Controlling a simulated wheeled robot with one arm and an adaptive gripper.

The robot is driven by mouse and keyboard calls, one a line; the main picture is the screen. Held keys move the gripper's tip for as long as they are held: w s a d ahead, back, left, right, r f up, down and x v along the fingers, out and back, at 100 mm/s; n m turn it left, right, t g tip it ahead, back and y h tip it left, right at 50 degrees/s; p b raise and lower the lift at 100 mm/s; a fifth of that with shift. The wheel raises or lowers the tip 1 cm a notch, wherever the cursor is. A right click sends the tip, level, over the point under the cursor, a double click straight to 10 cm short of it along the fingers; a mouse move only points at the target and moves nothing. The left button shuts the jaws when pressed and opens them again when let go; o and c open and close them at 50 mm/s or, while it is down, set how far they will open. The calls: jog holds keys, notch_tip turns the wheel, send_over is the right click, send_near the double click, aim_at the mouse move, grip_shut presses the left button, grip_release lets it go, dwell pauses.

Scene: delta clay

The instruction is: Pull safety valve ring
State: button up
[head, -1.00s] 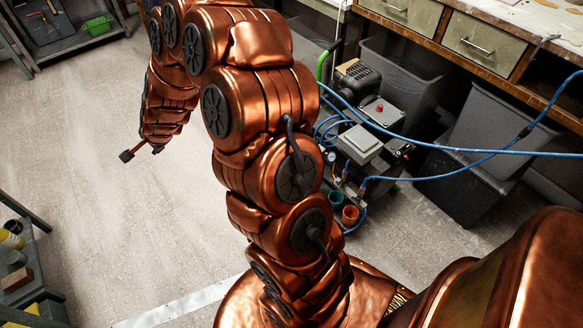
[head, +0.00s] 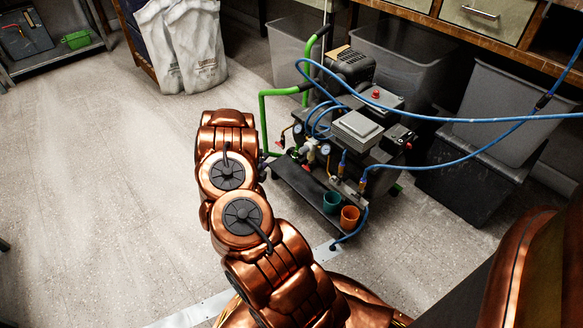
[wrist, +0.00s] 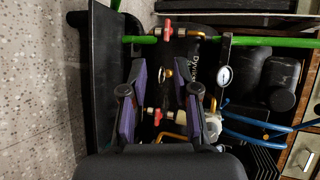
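The compressor (head: 345,135) is a dark machine on a cart with a green handle, hoses and small fittings. In the wrist view my gripper (wrist: 160,76) is open, its two purple-padded fingers apart and pointing at the compressor's fittings. A small brass fitting (wrist: 166,73), possibly the safety valve with its ring, shows between the fingertips. No touch is visible, and the ring's shape is too small to make out. In the head view my arm reaches to the left side of the compressor and hides most of my gripper.
Red-handled valves (wrist: 168,30) and (wrist: 151,111) flank the brass fitting. A pressure gauge (wrist: 224,76) is to the right. Blue hoses (head: 460,150) run right. Teal (head: 332,202) and orange (head: 350,217) cups stand at the cart's front. The floor at left is clear.

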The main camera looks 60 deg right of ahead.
jog(key=s+d+f+m+g+h+b, duration=0.2)
jog(key=s+d+f, duration=0.15)
jog(key=s, duration=0.25)
jog(key=b+x, duration=0.2)
jog(key=x, duration=0.5)
jog(key=shift+d, duration=0.5)
jog(key=shift+r, duration=0.1)
grip_shut()
